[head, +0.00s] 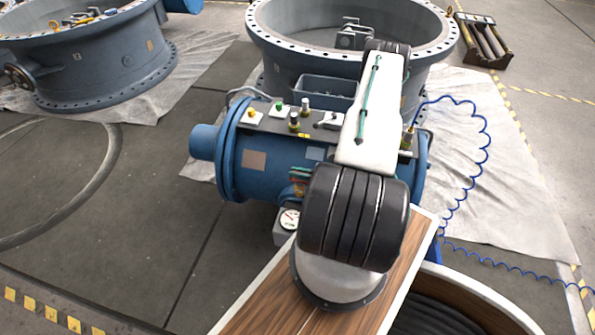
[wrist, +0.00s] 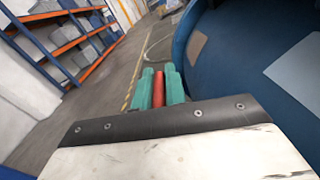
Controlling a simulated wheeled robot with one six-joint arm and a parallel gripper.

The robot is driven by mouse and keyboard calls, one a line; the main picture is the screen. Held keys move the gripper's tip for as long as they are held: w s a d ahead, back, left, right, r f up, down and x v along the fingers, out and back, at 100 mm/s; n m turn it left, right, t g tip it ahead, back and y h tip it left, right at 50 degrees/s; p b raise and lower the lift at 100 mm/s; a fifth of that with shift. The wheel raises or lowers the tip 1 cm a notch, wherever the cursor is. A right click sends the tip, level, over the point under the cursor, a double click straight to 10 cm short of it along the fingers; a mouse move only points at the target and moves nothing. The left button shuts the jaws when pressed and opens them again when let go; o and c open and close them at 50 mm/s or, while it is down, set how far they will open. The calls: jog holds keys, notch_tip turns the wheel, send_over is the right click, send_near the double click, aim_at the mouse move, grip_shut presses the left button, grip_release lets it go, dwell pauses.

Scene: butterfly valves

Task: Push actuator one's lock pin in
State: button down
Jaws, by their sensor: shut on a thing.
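The blue cylindrical actuator (head: 283,163) lies across the middle of the head view, in front of a large valve ring (head: 290,72). Its blue side fills the right of the wrist view (wrist: 228,55). My gripper (wrist: 158,88) has green fingers shut on a red rod, the lock pin (wrist: 158,90), which lies between them. In the head view my gripper (head: 299,174) shows only in part, at the actuator's front side, beside my arm. The pin's inner end and its seat are hidden, so I cannot tell how deep it sits.
A pressure gauge (head: 289,219) stands just below the gripper. Buttons and knobs, one green (head: 279,107), line the actuator's top. A blue coiled hose (head: 484,150) runs at the right. A second valve (head: 90,62) stands at the left. Shelving (wrist: 65,40) is far off in the wrist view.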

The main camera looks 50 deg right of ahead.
jog(key=c, duration=1.5)
grip_release()
jog(key=shift+a+f, duration=0.1)
jog(key=shift+f, duration=0.1)
jog(key=shift+s, duration=0.1)
jog(key=v, duration=0.7)
jog(key=shift+s, duration=0.35)
